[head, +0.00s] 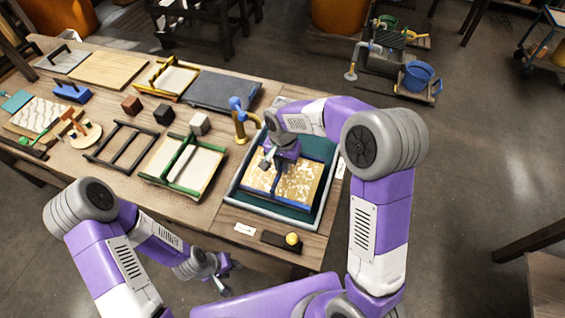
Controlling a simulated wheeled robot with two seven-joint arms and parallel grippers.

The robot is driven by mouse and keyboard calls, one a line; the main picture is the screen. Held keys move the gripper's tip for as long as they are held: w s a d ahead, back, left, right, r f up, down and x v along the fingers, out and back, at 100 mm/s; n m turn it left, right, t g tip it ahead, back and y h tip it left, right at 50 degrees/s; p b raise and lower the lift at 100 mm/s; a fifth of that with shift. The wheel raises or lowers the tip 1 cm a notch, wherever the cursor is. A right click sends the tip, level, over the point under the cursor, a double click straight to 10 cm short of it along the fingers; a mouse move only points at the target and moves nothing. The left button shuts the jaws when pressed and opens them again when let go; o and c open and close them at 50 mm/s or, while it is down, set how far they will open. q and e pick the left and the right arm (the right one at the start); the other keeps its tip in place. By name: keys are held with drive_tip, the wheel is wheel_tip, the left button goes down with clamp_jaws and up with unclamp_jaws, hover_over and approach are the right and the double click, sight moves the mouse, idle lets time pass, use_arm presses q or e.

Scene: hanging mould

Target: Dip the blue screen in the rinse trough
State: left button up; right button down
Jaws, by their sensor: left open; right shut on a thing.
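The blue screen (297,183) has a blue frame, a middle bar and a tan face patched with white. It lies over the rinse trough (262,208), a grey-rimmed tray with a dark teal inside, at the right end of the table. The screen appears within the trough's rim; I cannot tell how deep it sits. My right gripper (267,163) is shut on the screen near its upper left part, and the gripper and forearm hide some of that edge. My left gripper (222,274) is open and empty, off the table's front edge.
A brass tap with a blue handle (238,112) stands at the trough's upper left corner. A green-framed screen (183,168) lies left of the trough. A dark block with a yellow knob (291,239) sits in front. Several frames, boards and small blocks fill the left table.

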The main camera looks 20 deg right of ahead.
sight(282, 179)
drive_tip(key=shift+f+b, duration=2.75)
drive_tip(key=shift+f, duration=1.55)
drive_tip(key=shift+w, duration=0.1)
drive_tip(key=shift+w+d+p, duration=0.25)
drive_tip(key=shift+w+d, duration=0.2)
drive_tip(key=shift+w, duration=0.15)
drive_tip(key=shift+w+d+p, duration=0.25)
drive_tip(key=shift+w+d, duration=0.15)
drive_tip(key=shift+w, duration=0.2)
drive_tip(key=shift+s, duration=0.1)
drive_tip(key=shift+s+a+b, duration=0.15)
drive_tip(key=shift+s+a, duration=0.3)
drive_tip(key=shift+s, duration=0.15)
drive_tip(key=shift+s+a+b, duration=0.15)
drive_tip(key=shift+s+a, duration=0.25)
drive_tip(key=shift+s, duration=0.2)
drive_tip(key=shift+w+d+p, duration=0.25)
drive_tip(key=shift+w+d, duration=0.15)
drive_tip(key=shift+w, duration=0.25)
drive_tip(key=shift+w+d+p, duration=0.2)
drive_tip(key=shift+w+d, duration=0.2)
drive_tip(key=shift+w, duration=0.25)
